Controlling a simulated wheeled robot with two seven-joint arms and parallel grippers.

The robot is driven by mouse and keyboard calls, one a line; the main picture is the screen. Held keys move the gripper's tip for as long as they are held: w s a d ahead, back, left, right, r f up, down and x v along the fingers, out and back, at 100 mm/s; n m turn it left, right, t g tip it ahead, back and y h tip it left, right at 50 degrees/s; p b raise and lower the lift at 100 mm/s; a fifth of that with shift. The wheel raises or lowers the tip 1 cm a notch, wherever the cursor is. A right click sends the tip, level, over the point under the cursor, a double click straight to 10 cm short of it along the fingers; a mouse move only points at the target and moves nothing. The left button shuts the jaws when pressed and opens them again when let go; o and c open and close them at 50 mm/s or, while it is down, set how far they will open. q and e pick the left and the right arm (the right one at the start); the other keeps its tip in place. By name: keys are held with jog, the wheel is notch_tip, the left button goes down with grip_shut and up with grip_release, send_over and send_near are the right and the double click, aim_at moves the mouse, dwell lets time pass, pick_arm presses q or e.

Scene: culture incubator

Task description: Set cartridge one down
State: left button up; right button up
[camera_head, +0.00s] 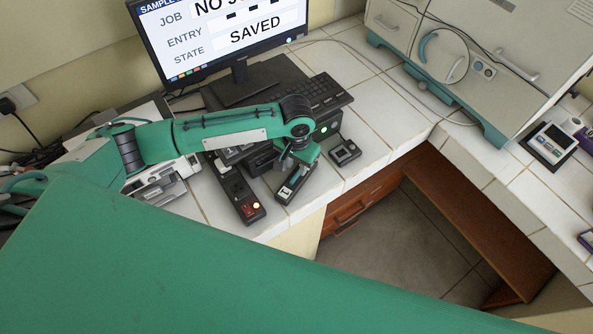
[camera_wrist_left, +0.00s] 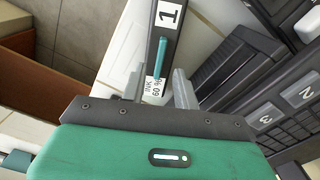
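Cartridge one (camera_head: 291,189) is a slim dark bar with white labels, low over or on the white tiled counter near its front edge; I cannot tell if it touches the tiles. In the left wrist view cartridge one (camera_wrist_left: 165,42) shows a "1" label, an "INK 60 %" label and a teal strip. My left gripper (camera_head: 297,166) reaches down over its far end. In the wrist view the left gripper's fingers (camera_wrist_left: 158,84) lie close along both sides of the bar and appear shut on it. My right gripper is not in view.
A dark unit with a red part and lit lamp (camera_head: 249,209) lies left of the cartridge. A small dark block (camera_head: 345,151) sits to the right. A keyboard (camera_head: 322,93) and monitor (camera_head: 222,40) stand behind. The counter edge drops to wooden drawers (camera_head: 362,205). An incubator (camera_head: 480,60) stands back right.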

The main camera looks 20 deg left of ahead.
aim_at(297, 174)
pick_arm(q)
notch_tip(297, 174, up, 8)
jog(key=b, duration=0.1)
jog(key=shift+f, duration=0.1)
dwell(0.5)
